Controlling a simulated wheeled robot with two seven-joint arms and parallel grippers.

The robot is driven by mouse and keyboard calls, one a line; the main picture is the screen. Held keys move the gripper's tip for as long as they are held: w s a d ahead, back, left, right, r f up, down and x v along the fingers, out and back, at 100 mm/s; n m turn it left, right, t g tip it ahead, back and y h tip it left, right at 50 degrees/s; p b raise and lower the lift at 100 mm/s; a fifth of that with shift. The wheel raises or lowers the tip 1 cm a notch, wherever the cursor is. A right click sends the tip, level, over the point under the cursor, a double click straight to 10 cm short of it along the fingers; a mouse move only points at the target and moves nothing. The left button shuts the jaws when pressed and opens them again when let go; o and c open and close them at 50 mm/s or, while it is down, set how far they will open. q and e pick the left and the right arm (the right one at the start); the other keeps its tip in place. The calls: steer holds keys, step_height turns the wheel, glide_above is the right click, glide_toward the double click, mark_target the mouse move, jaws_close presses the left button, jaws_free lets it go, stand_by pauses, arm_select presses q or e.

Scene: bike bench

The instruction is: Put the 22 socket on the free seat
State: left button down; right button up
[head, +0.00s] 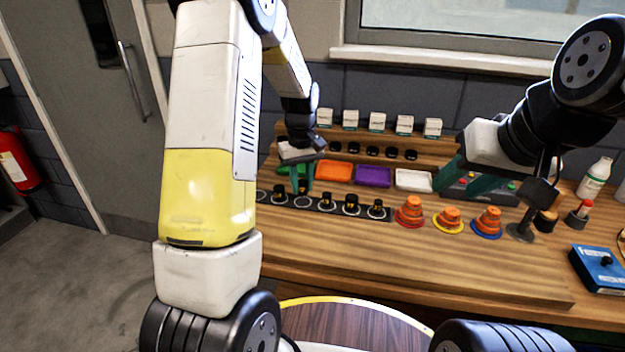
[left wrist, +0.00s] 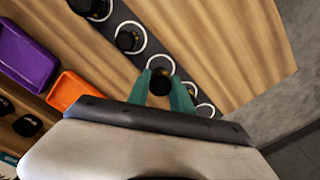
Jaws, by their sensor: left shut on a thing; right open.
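My left gripper (head: 301,186) is shut on a small black socket (left wrist: 160,82), directly over the black seat strip (head: 318,203). In the left wrist view my left gripper (left wrist: 160,90) has its teal fingers on both sides of that socket. A white seat ring (left wrist: 158,62) shows partly from behind it. I cannot tell whether the socket touches the strip, and its size mark is not readable. Other dark sockets stand on ringed seats, such as one socket (head: 351,203) to the right. My right gripper (head: 466,183) is open and empty at the right.
Green, orange (head: 334,171), purple (head: 373,177) and white (head: 413,181) trays lie behind the strip. Small white boxes (head: 377,122) stand on a back shelf. Orange stacked cones (head: 410,212) and a blue box (head: 598,268) are at the right. The front bench top is clear.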

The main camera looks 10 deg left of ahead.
arm_select(q)
steer(key=shift+f, duration=1.35)
steer(key=shift+f, duration=0.15)
steer(key=c, duration=1.1)
jaws_free()
steer(key=shift+c, duration=0.2)
step_height(320, 180, up, 12)
steer(key=shift+s+r, duration=0.1)
steer(key=shift+r, duration=0.05)
step_height(320, 180, up, 6)
steer(key=m+t, duration=0.1)
glide_above(302, 192)
steer(key=s, duration=0.3)
steer(key=s+d+r+m+t+h, duration=0.1)
steer(key=s+r+m+t, duration=0.1)
steer(key=s, duration=0.8)
steer(key=s+d+r+m+t+h, duration=0.1)
steer(key=s+r+m+t, duration=0.2)
steer(key=s, duration=0.7)
steer(key=shift+r+m, duration=0.5)
